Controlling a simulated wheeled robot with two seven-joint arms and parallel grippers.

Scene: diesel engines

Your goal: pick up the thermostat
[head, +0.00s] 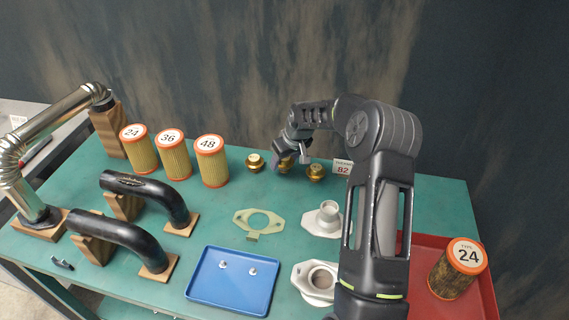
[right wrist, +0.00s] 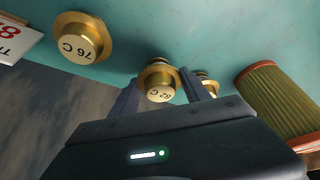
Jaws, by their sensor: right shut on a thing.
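Three brass thermostats stand in a row at the back of the green table. The middle one (head: 285,166) is marked "82 C" in the right wrist view (right wrist: 160,85). My right gripper (head: 293,158) is shut on it from above and partly hides it. I cannot tell whether it is clear of the tabletop. The right thermostat (head: 316,172) reads "76 C" in the wrist view (right wrist: 82,38). The left thermostat (head: 255,163) is partly hidden behind a finger in the wrist view. My left gripper is not in view.
A card reading "82" (head: 343,167) stands right of the thermostats. Orange-capped filters (head: 211,162) stand to the left. A gasket (head: 258,221), pale housings (head: 321,222), a blue tray (head: 215,290) with two small metal parts and a red tray (head: 487,300) lie nearer. Black hoses (head: 145,187) are at left.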

